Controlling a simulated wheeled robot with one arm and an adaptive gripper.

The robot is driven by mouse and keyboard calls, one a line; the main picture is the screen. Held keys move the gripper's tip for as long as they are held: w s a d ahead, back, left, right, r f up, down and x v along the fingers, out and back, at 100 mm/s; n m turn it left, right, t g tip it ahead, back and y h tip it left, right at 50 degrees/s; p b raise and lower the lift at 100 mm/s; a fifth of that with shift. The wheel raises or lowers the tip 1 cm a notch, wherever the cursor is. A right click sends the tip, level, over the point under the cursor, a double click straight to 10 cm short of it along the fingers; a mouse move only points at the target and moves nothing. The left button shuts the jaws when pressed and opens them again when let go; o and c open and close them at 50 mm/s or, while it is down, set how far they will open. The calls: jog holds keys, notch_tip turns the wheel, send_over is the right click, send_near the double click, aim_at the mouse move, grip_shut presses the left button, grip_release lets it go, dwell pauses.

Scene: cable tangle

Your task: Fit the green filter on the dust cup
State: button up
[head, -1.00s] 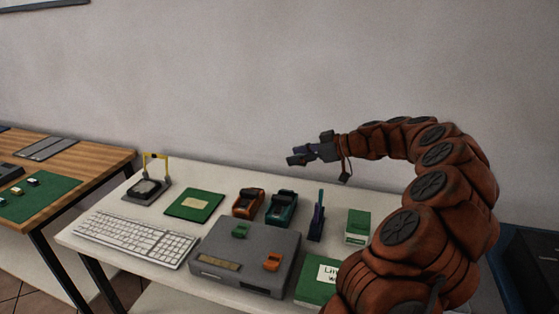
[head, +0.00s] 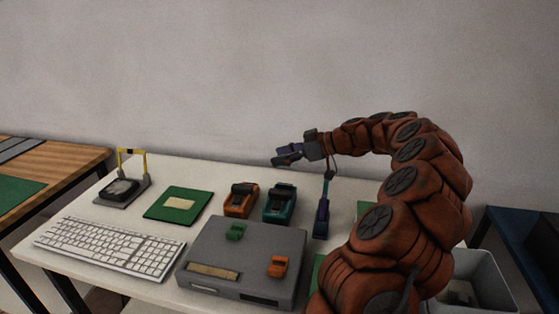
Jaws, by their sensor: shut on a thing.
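My gripper (head: 288,158) is raised above the back of the white table, pointing left against the wall. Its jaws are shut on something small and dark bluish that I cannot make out. A small orange block (head: 277,266) lies on the same box. Behind it stand an orange device (head: 241,200) and a teal device (head: 280,203); I cannot tell whether either holds the dust cup. The gripper is above and behind them, touching neither.
A grey box (head: 245,260) stands at the front. A white keyboard (head: 108,246), green pad (head: 160,207) and yellow-framed stand (head: 122,188) are to the left. A blue upright tool (head: 321,215) stands right of the teal device. A grey bin (head: 490,283) stands at the right.

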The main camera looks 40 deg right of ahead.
jog(key=shift+f+p, duration=0.4)
jog(key=shift+f, duration=1.85)
jog(key=shift+f+b, duration=0.2)
jog(key=shift+b, duration=0.8)
jog(key=shift+f+b, duration=1.25)
jog(key=shift+b, duration=0.4)
